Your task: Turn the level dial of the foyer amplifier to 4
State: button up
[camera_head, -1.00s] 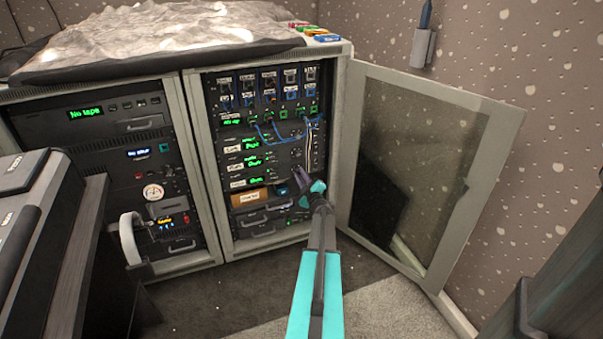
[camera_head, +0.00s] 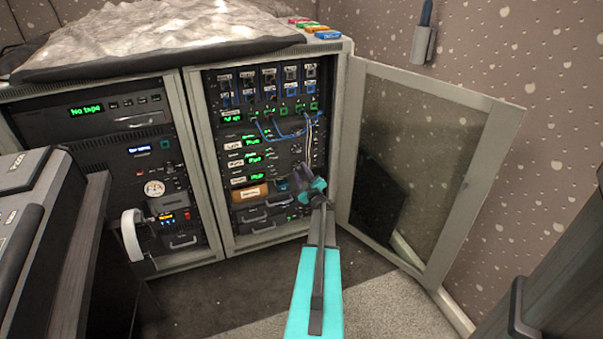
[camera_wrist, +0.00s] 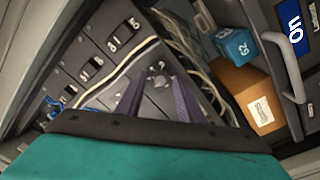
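The right rack bay (camera_head: 204,150) stands open and holds several amplifier rows (camera_head: 255,160) with green displays. Their name labels are too small to read, so I cannot tell which is the foyer amplifier. My gripper (camera_head: 302,175) is at the right side of the lower rows. In the wrist view my gripper (camera_wrist: 158,92) has its two purple fingers apart. A small grey knob (camera_wrist: 158,80) shows between and just beyond the fingertips. No grip on it is visible, and its number marks cannot be read.
An orange-brown box (camera_wrist: 245,92) and a blue box (camera_wrist: 240,47) lie in the rack close to my gripper. Pale cables (camera_wrist: 180,45) hang near the fingers. The glass rack door (camera_head: 425,170) stands open at right. The left bay (camera_head: 100,165) holds other equipment.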

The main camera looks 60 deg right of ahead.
jog(key=shift+a, duration=0.1)
jog(key=p+v, duration=0.1)
jog(key=v, duration=1.2)
jog(key=shift+s, duration=0.4)
jog(key=shift+a, duration=0.15)
